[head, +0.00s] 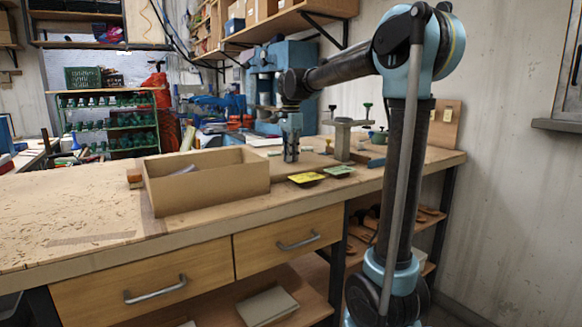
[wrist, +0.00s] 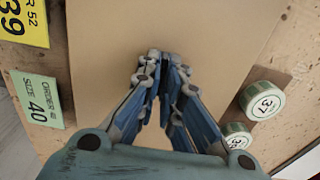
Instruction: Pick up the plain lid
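A plain tan panel, which looks like the plain lid (wrist: 220,50), fills the middle of the wrist view. It bears no visible print, and its top edge is out of that view. My gripper (wrist: 167,66) is over it with its fingertips drawn almost together, and nothing shows between them. In the head view my gripper (head: 291,158) points down over the bench, right of an open cardboard box (head: 205,190). I cannot make out the lid clearly in the head view. Whether the fingertips touch the panel cannot be told.
A yellow card (head: 306,179) and a green card (head: 339,170) lie by the bench's front edge; the wrist view shows them marked 39 and 40. Round pieces marked 37 (wrist: 262,101) and another number (wrist: 236,141) lie right of the panel. A clamp-like stand (head: 343,140) is right of my gripper.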

